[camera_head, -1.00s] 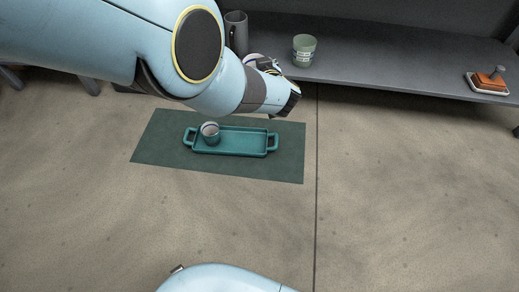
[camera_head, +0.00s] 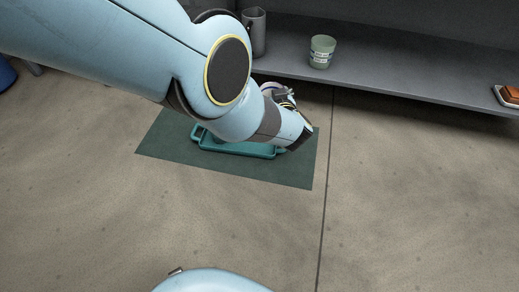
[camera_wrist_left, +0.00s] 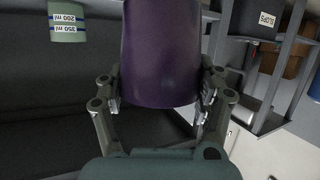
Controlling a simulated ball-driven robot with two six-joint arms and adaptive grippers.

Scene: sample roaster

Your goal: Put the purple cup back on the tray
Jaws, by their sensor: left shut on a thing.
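The purple cup (camera_wrist_left: 160,55) fills the upper middle of the left wrist view. My left gripper (camera_wrist_left: 160,98) is shut on it, with one finger on each side. In the head view my left gripper (camera_head: 284,93) is mostly hidden behind its own wrist, and only a pale curved edge shows beside it, perhaps the cup's rim. The teal tray (camera_head: 236,147) lies on a dark green mat (camera_head: 185,158) on the floor, partly covered by my left arm. The cup appears beyond the tray, towards the shelf. My right gripper is out of view.
A dark shelf (camera_head: 400,72) runs behind the mat. A grey jug (camera_head: 257,35) and a green cup (camera_head: 321,52) stand on it. An orange object (camera_head: 510,95) sits at the right. The floor right of the mat is clear.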

